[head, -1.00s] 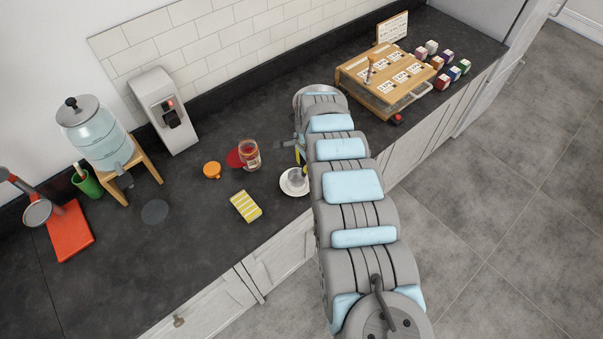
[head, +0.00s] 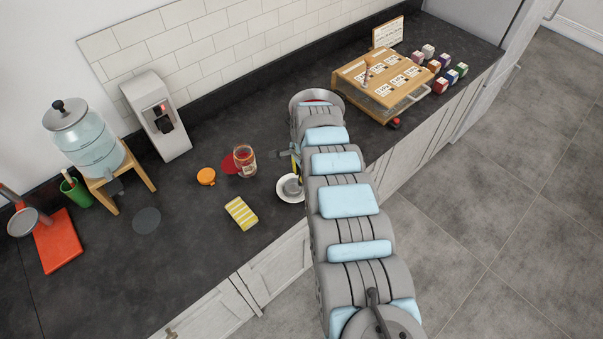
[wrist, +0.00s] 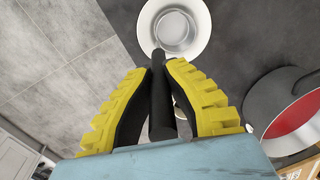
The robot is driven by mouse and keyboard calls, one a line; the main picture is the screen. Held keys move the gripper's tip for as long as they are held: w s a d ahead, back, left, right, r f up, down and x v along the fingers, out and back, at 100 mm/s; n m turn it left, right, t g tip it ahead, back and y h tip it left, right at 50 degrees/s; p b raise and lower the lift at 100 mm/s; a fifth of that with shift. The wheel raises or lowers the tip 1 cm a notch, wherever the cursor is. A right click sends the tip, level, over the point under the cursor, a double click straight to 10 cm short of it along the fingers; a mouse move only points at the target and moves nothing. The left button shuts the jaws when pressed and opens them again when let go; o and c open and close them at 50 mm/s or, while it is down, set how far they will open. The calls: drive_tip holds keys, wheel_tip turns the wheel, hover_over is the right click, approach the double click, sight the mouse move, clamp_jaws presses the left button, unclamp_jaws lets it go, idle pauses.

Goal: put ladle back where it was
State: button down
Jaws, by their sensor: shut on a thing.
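My gripper (wrist: 160,68) is shut on the dark handle of the ladle (wrist: 161,105), which lies between its yellow fingers in the wrist view. The ladle's grey bowl (wrist: 174,31) is over or in a white saucer (wrist: 146,25); I cannot tell whether they touch. In the head view the saucer (head: 282,194) and ladle bowl (head: 293,186) are just left of my arm, and my gripper (head: 296,152) is mostly hidden by it. A grey pot (head: 338,100) with red inside is partly behind my arm; in the wrist view the pot (wrist: 262,98) is at the right.
A jar (head: 245,161), a red disc (head: 228,164), an orange lid (head: 206,176) and a yellow striped sponge (head: 241,213) lie left of the saucer. A wooden display box (head: 385,85) stands right of the pot. The counter's front edge is close to the saucer.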

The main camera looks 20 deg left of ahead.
drive_tip(key=c, duration=1.2)
unclamp_jaws()
drive_tip(key=shift+f, duration=0.1)
drive_tip(key=shift+c, duration=0.2)
